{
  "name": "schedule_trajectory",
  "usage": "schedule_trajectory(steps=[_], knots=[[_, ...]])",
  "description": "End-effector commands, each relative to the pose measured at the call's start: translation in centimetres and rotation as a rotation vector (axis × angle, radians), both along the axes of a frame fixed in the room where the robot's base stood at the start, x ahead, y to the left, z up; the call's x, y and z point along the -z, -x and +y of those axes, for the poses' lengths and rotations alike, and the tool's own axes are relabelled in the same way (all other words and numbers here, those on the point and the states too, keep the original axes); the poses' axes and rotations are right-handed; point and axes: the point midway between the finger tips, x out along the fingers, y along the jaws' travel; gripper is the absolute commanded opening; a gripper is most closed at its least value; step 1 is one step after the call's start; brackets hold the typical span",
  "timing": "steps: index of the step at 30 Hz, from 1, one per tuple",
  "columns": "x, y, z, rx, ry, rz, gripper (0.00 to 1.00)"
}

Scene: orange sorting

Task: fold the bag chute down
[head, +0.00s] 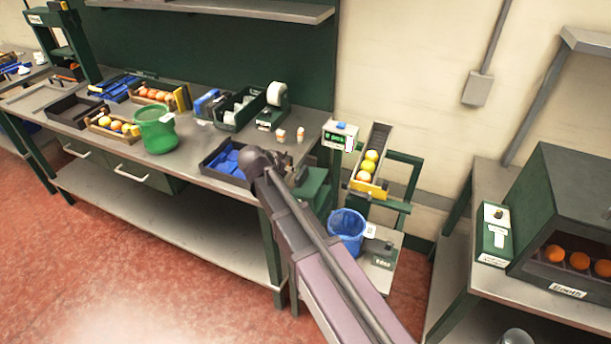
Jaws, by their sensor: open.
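A sloped chute (378,138) with dark sides stands on a green frame right of the long bench, holding several yellow and orange fruits in a line. A yellow-orange lip (366,188) closes its low front end. I cannot tell whether a separate folding part is raised or lowered. A blue bag (347,232) stands open below and in front of the chute. My arm reaches from the bottom edge up to a dark joint left of the chute. My gripper cannot be made out in this view.
A counter display (340,134) stands left of the chute. A small scale unit (381,253) sits beside the bag. The bench (160,172) holds trays, fruit crates and a green bucket (155,128). A dark booth (570,210) with oranges is at right. Red floor is free at lower left.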

Motion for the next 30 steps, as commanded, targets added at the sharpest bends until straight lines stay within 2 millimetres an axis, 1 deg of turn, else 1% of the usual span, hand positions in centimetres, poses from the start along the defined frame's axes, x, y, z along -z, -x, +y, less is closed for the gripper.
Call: schedule_trajectory(steps=[1,30], knots=[[0.5,-0.3,-0.1,0.0,0.0,0.0,0.6],[7.6,-6.5,-3.6,0.0,0.0,0.001,0.6]])
